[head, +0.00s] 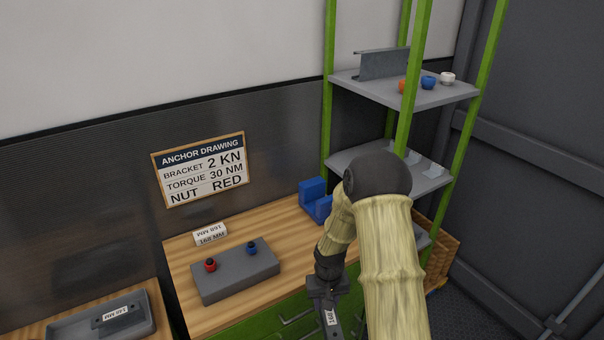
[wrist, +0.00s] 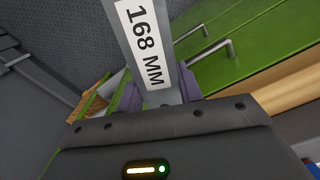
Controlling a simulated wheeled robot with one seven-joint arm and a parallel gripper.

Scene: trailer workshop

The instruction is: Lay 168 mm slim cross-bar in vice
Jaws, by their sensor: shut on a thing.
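The slim grey cross-bar (wrist: 147,45) carries a white "168 MM" label. My gripper (wrist: 160,93) is shut on it, with a dark purple finger on each side. In the head view the bar (head: 332,318) hangs below my gripper (head: 327,288), in front of the green drawer fronts, and its lower end runs out of the picture. The blue vice (head: 313,196) stands at the back right of the wooden bench, beyond and above my gripper. My arm hides part of the vice's right side.
A grey block (head: 236,278) with a red and a blue nut sits on the bench (head: 185,250), near a white "168 MM" sign (head: 210,235). A grey tray (head: 70,328) holds a labelled piece. A green-posted shelf (head: 405,88) rises at right. Drawer handles (wrist: 215,48) project near the bar.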

